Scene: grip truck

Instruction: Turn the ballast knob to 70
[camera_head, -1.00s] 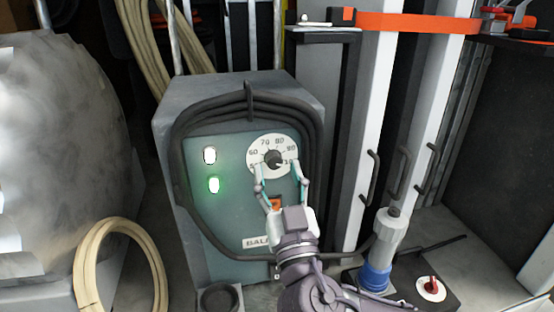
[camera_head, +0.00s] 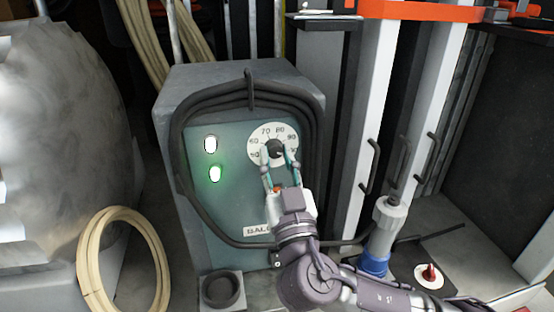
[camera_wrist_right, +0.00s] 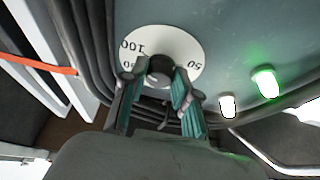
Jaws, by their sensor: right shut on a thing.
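The ballast knob (camera_head: 275,147) is a dark round knob on a white dial (camera_head: 257,136) on the front of a grey-green box (camera_head: 225,215). Printed numbers such as 60, 70, 80 and 90 run round the dial's upper part. My right gripper (camera_head: 278,158) reaches up from below and is shut on the knob, one finger on each side. In the right wrist view the knob (camera_wrist_right: 160,70) sits between the fingertips (camera_wrist_right: 158,78), with 100 and 50 readable on the dial. I cannot read where the knob points. My left gripper is not in view.
Two lit indicators, one white (camera_head: 211,144) and one green (camera_head: 215,173), are left of the dial. A black cable (camera_head: 182,150) loops round the panel. A grey-blue cylinder (camera_head: 385,230) and a red switch (camera_head: 429,272) are at right.

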